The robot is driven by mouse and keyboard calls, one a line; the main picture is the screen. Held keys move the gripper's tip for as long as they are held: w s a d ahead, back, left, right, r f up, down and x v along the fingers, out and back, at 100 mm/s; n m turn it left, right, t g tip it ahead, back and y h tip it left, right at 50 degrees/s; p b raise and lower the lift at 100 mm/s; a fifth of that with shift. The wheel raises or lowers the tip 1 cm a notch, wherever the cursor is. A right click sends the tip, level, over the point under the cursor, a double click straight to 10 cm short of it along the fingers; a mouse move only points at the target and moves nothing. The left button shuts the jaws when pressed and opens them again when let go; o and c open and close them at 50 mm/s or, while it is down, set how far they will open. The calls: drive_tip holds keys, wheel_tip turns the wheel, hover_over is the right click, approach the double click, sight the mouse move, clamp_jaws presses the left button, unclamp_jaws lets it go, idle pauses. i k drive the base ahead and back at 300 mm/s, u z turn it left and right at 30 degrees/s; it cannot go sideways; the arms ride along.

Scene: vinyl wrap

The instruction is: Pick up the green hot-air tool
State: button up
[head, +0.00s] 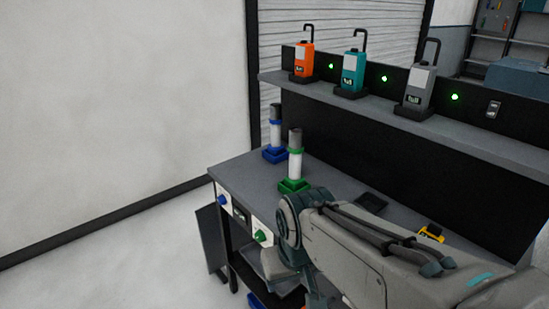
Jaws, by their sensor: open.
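The green hot-air tool (295,158) stands upright on the workbench in the head view. It has a white body, a dark top and a green square base (294,186). A similar blue tool (275,135) stands just behind it to the left, on a blue base. My arm reaches in from the lower right, and its bend is just below and right of the green tool, appearing close to its base in the picture. My gripper cannot be made out; the arm's far end drops toward the bottom edge.
A shelf (385,100) above the workbench (240,170) holds orange (304,61), teal (353,71) and grey (419,85) devices. A dark flat item (371,202) and a yellow object (432,232) lie near my arm. The floor at left is clear.

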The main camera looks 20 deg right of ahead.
sight(294, 181)
drive_tip(key=u, duration=1.15)
drive_tip(key=i, duration=2.05)
drive_tip(key=z, duration=3.95)
